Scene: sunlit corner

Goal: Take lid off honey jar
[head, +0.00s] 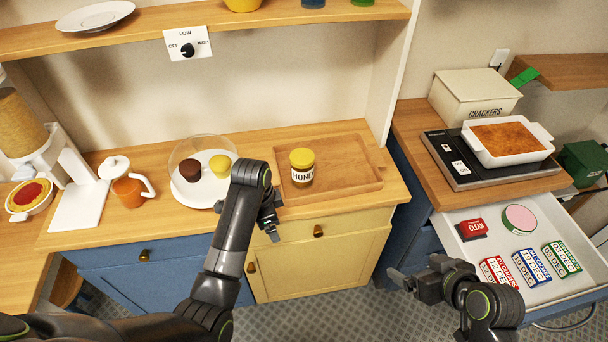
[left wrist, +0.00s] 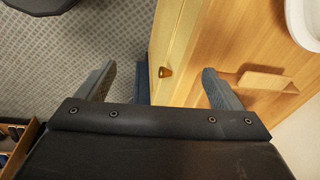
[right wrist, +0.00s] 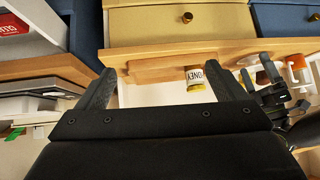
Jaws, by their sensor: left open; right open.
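The honey jar (head: 302,176) stands upright on a wooden tray (head: 350,178) with its yellow lid (head: 302,156) on top. The jar also shows in the right wrist view (right wrist: 194,73), label partly visible, between the open fingers but beyond them. My left gripper (head: 270,226) is open and empty at the counter's front edge, left of and nearer than the jar. My right gripper (head: 412,276) is open and empty, low in front of the cabinets, right of the jar and apart from it. The left wrist view does not show the jar.
An orange pitcher (head: 128,189) is farther left. The open drawer (head: 548,286) juts out near my right arm. A shelf (head: 200,16) runs above. The tray's right side is clear.

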